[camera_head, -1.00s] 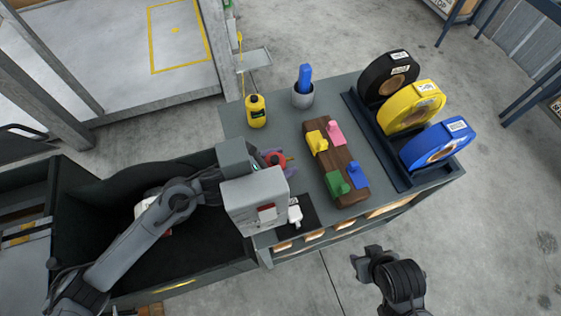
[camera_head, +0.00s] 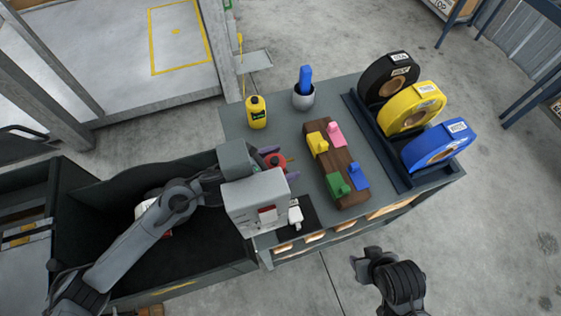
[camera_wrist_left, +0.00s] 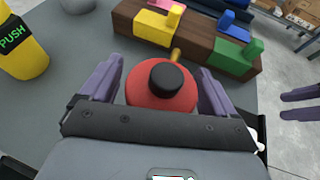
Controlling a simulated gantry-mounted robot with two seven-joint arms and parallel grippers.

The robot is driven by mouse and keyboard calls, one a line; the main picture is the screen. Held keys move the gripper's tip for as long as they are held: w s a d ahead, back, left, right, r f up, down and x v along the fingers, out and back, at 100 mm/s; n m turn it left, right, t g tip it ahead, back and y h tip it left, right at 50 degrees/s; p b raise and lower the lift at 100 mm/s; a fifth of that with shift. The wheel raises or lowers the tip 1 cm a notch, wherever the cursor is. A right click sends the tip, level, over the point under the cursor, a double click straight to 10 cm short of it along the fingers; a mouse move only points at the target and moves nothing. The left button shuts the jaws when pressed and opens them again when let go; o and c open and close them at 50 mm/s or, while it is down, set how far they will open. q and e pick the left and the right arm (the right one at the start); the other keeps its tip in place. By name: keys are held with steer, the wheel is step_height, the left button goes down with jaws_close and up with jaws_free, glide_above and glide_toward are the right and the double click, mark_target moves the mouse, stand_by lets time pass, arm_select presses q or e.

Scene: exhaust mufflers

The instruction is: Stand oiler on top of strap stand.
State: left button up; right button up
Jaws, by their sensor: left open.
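The red oiler (camera_head: 274,160) with a black cap and a brass spout stands on the grey bench top. It also shows in the left wrist view (camera_wrist_left: 160,93). My left gripper (camera_head: 281,163) is open, with one purple finger on each side of the oiler and visible gaps between. A dark rack (camera_head: 377,141) at the bench's right side holds upright black, yellow and blue strap rolls; it appears to be the strap stand. My right gripper (camera_head: 357,262) is off the bench at the lower right. Its two purple fingers (camera_wrist_left: 300,104) show apart and empty in the left wrist view.
A wooden block (camera_head: 350,195) with coloured pieces lies between the oiler and the rack. A yellow bottle (camera_head: 257,112) and a grey cup (camera_head: 303,98) with a blue item stand at the back. A white item (camera_head: 295,213) on a black mat lies near the front.

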arm_select(q)
steer(key=p+v, duration=0.2)
steer(key=v, duration=1)
steer(key=shift+a, duration=0.1)
